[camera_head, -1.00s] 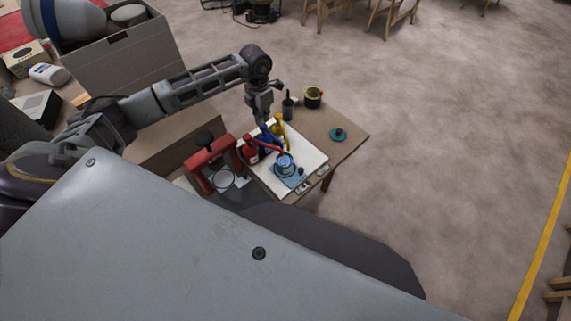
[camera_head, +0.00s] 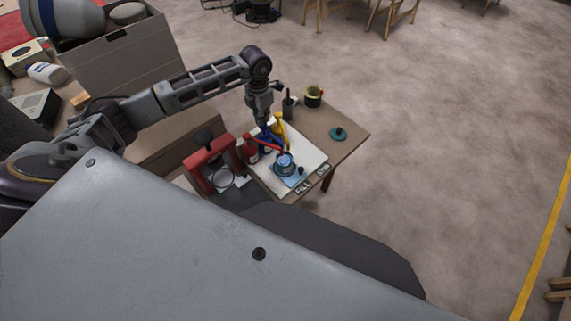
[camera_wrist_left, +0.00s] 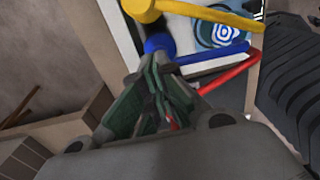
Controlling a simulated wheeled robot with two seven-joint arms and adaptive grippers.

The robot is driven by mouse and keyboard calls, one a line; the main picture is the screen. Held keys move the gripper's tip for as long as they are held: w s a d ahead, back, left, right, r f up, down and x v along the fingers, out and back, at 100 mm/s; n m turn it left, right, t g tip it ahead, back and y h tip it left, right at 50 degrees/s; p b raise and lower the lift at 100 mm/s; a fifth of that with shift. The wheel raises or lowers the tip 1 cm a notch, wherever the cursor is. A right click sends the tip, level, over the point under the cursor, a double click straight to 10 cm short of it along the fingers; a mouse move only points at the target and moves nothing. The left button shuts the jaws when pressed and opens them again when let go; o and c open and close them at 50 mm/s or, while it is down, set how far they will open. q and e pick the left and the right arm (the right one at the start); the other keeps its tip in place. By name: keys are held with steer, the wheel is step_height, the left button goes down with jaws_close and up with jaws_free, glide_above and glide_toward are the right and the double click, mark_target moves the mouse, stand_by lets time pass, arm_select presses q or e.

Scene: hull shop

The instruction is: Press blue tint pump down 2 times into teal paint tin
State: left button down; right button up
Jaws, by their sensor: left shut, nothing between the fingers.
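The blue tint pump (camera_head: 268,139) stands on a white board between a red pump (camera_head: 250,149) and a yellow pump (camera_head: 281,129). My left gripper (camera_head: 265,122) is shut and empty, pointing down right at the top of the blue pump. In the left wrist view the shut fingers (camera_wrist_left: 150,98) overlap the near end of the blue pump (camera_wrist_left: 160,44), so contact is hard to judge. The teal paint tin (camera_head: 285,164) sits on a blue mat at the front of the board. It also shows in the wrist view (camera_wrist_left: 221,34), below the spouts. My right gripper is out of view.
A red press-like stand (camera_head: 209,162) is left of the white board (camera_head: 311,157). A dark cylinder (camera_head: 288,107), a black-and-yellow pot (camera_head: 313,96) and a teal lid (camera_head: 338,134) stand behind and right. The table's right side is mostly clear.

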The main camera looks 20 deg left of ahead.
arm_select(q)
steer(key=shift+f+b, duration=0.8)
steer(key=shift+f, duration=0.45)
steer(key=shift+r, duration=0.2)
steer(key=shift+r+p, duration=1.05)
steer(key=shift+r, duration=0.5)
steer(key=shift+r, duration=0.15)
steer(key=shift+r+p, duration=1.7)
steer(key=shift+r, duration=1.2)
steer(key=shift+f, duration=0.1)
